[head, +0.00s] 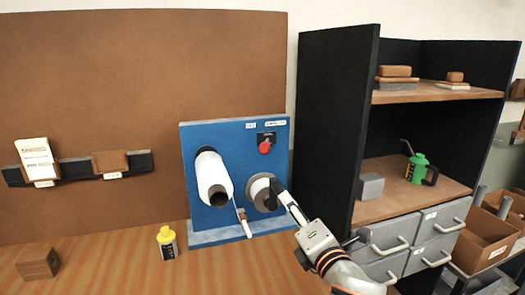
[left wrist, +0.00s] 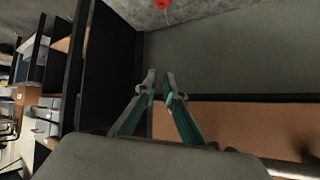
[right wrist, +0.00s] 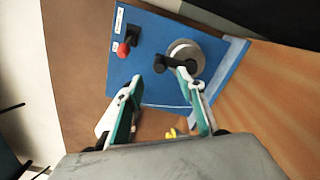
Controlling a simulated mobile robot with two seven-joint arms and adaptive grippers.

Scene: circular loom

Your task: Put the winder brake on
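The winder is a blue panel (head: 235,135) with a white roll (head: 213,176) on the left and a grey drum (head: 260,192) on the right. A black crank or knob (head: 277,187) sits at the drum. A lever with a pale handle (head: 245,225) hangs between roll and drum; which part is the brake is not certain. My right gripper (right wrist: 158,84) is open and empty, in front of the panel; its right fingertip is close to the black knob (right wrist: 166,62), contact unclear. My left gripper (left wrist: 159,78) is slightly open and empty, away from the winder.
A yellow-capped bottle (head: 167,242) and brown block (head: 38,262) stand on the wooden bench. A black shelf unit (head: 338,125) with grey drawers (head: 420,240) stands at right. The bench left of the bottle is mostly clear.

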